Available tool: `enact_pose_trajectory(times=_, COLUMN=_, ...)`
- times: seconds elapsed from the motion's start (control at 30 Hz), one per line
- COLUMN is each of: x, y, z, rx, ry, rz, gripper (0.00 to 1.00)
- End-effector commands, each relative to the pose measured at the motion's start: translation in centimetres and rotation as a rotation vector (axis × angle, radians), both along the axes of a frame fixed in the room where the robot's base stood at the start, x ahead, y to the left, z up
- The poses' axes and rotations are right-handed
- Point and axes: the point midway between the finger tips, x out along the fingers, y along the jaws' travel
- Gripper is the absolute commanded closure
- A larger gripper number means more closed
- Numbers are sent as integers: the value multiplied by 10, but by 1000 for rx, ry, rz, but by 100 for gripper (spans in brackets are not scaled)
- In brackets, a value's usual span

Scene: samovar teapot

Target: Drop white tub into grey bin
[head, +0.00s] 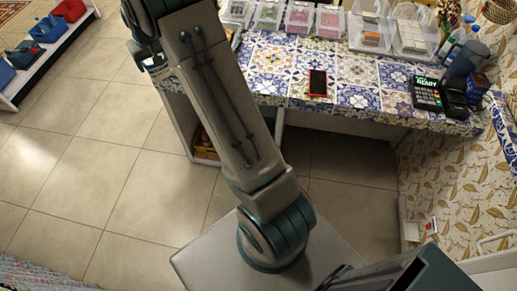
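I cannot make out a white tub or a grey bin in the head view. My arm rises from the lower middle to the top left and covers part of the floor and counter. What looks like my gripper (157,68) shows small and dark beside the upper arm link, near the counter's left end. It is partly hidden by the link, and I cannot tell whether its fingers are open or shut or hold anything.
A blue-tiled counter (345,98) bears several clear containers, a phone (318,82), a card terminal (427,94) and a bottle (467,47). A white shelf (50,52) with small boxes stands at the upper left. The tiled floor (85,150) at left is clear.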

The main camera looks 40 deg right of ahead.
Motion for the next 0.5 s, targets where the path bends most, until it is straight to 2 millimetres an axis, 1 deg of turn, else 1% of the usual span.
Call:
enact_pose_trajectory(times=0.03, x=1, y=-10, z=-34, rx=-3, ry=2, rz=-19, gripper=57)
enact_pose_trajectory(times=0.5, x=7, y=-83, z=-206, rx=-13, ry=3, rz=-163, gripper=57)
